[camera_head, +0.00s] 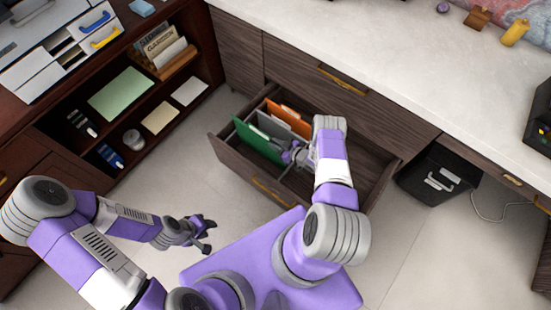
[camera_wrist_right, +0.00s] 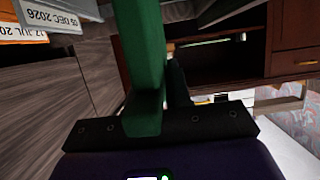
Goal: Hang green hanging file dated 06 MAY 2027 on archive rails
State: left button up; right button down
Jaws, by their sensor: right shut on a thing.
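A green hanging file (camera_head: 258,143) is at the left front of the open drawer (camera_head: 232,165), tilted in the head view. My right gripper (camera_head: 290,153) is over the drawer at the file's right end. In the right wrist view the green file (camera_wrist_right: 143,60) stands between the fingers, and the gripper is shut on it. Its date label cannot be read. I cannot tell whether its hooks rest on the rails. My left gripper (camera_head: 205,232) is empty, its fingers apart, above the floor left of the drawer.
A grey file (camera_head: 274,128) and an orange file (camera_head: 290,117) are behind the green one. Tabs in the wrist view read 05 DEC 2026 (camera_wrist_right: 50,15) and, partly cut, 17 JUL (camera_wrist_right: 25,36). A dark shelf (camera_head: 75,150) stands left; a black bin (camera_head: 437,178) is right.

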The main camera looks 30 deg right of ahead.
aim_at(276, 156)
notch_tip(276, 156, down, 12)
jog(key=b, duration=0.5)
jog(key=shift+f, duration=0.1)
jog(key=c, duration=1.1)
grip_release()
jog(key=shift+o, duration=0.2)
